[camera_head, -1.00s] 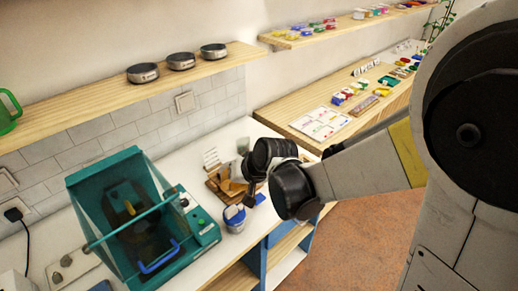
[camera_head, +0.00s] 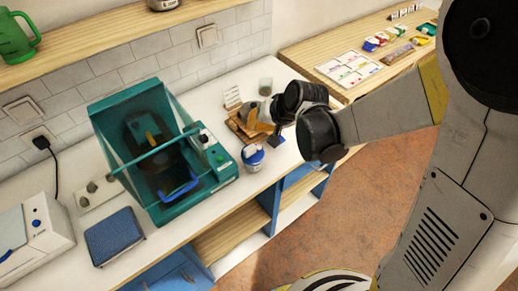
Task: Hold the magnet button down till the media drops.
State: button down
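A teal machine (camera_head: 167,212) with a clear, teal-edged cover stands on the white counter at left of centre. A dark round part with a yellow piece and a blue handle (camera_head: 180,190) shows in it. Its right-hand panel carries a black knob (camera_head: 203,137) and a green button (camera_head: 220,157). Which control is the magnet button, and where the media are, I cannot tell. My gripper (camera_head: 277,140) is small and dark in this view, to the right of the panel and apart from it. Its fingers are not clear enough to show whether they are open.
A white-and-blue cup (camera_head: 253,157) stands between the machine and my gripper. A wooden stand (camera_head: 245,127) and a glass jar (camera_head: 265,87) are behind. A blue box (camera_head: 114,236) and a white device (camera_head: 35,247) stand left. The counter's front edge is close to the cup.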

notch_tip(320, 180, down, 6)
jog(key=b, duration=0.4)
dwell(1.2)
jog(key=shift+f+b, duration=0.35)
jog(key=shift+b, duration=0.25)
jog(key=shift+f+b, duration=0.35)
dwell(0.3)
jog(key=shift+r, duration=0.15)
dwell(1.5)
jog(key=shift+r+p, duration=0.55)
jog(key=shift+r, duration=0.1)
jog(key=shift+r, duration=0.1)
notch_tip(320, 180, up, 5)
jog(key=p, duration=0.4)
